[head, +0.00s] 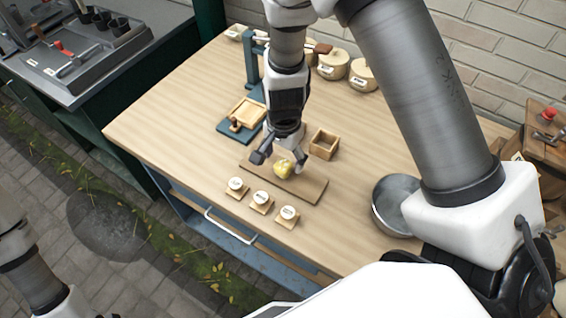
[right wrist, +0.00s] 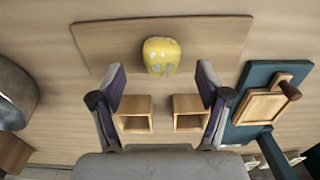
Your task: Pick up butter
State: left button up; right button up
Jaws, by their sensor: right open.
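The butter (head: 283,169) is a small yellow lump on a brown wooden board (head: 312,189) near the table's front. In the right wrist view the butter (right wrist: 161,57) shows pale grey patches and lies on the board (right wrist: 215,38), centred ahead of the fingers. My right gripper (head: 280,161) is open, its fingers pointing down at the butter from above and slightly behind. In the right wrist view the fingertips of this gripper (right wrist: 161,75) stand apart with nothing between them. Of my left arm only links show at lower left; its gripper is out of view.
Small open wooden boxes (head: 324,144) stand behind the board. A blue stand with a wooden frame (head: 247,112) is to the left. Three labelled wooden blocks (head: 261,203) line the front. A metal bowl (head: 394,205) is at right; round labelled containers (head: 333,66) are at the back.

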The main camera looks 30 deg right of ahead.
aim_at(283, 165)
notch_tip(283, 165, down, 4)
jog(key=shift+w+r, duration=0.1)
jog(key=shift+r, duration=0.15)
jog(key=shift+w+d+f, duration=0.1)
jog(key=shift+w+f, duration=0.1)
jog(key=shift+f, duration=0.05)
jog(key=shift+s+r, duration=0.1)
jog(key=shift+c, duration=0.4)
jog(key=shift+s+r, duration=0.1)
jog(key=shift+s, duration=0.05)
jog(key=c, duration=1.1)
pick_arm(q)
jog(key=shift+w+d+f, duration=0.1)
jog(key=shift+w+f, duration=0.15)
jog(key=shift+f, duration=0.1)
pick_arm(e)
jog(key=shift+c, duration=0.2)
pick_arm(q)
jog(key=shift+r, duration=0.1)
pick_arm(e)
jog(key=shift+r, duration=0.1)
